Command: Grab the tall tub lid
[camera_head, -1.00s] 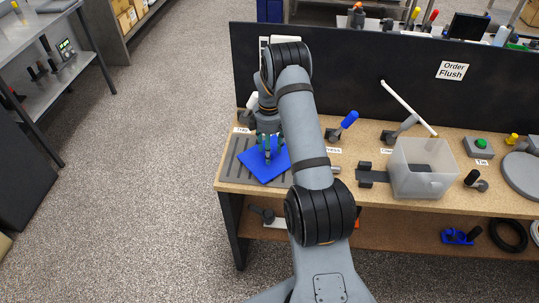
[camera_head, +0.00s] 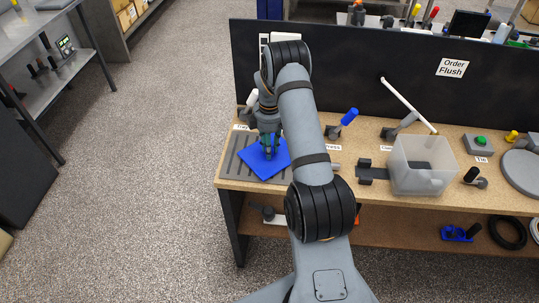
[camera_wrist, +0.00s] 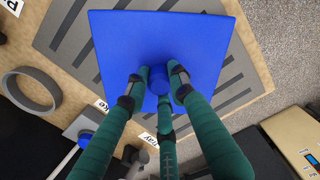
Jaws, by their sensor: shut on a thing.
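The lid is a flat blue square plate (camera_head: 252,165) with a round blue knob (camera_wrist: 158,84) at its middle. It lies on a grey ridged tray (camera_head: 234,172) at the left end of the bench, turned at an angle to the ridges. In the wrist view the plate (camera_wrist: 200,35) fills the upper middle. My gripper (camera_head: 269,152) points down over the plate. Its green fingers (camera_wrist: 159,82) are shut around the knob, with fingertips at its sides in the wrist view. I cannot see clear space under the plate.
A translucent tub (camera_head: 422,172) stands on the bench to the right. A blue-handled lever (camera_head: 345,122) is between it and the tray. A black panel (camera_head: 365,75) rises along the bench's back. The aisle floor left of the bench is clear.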

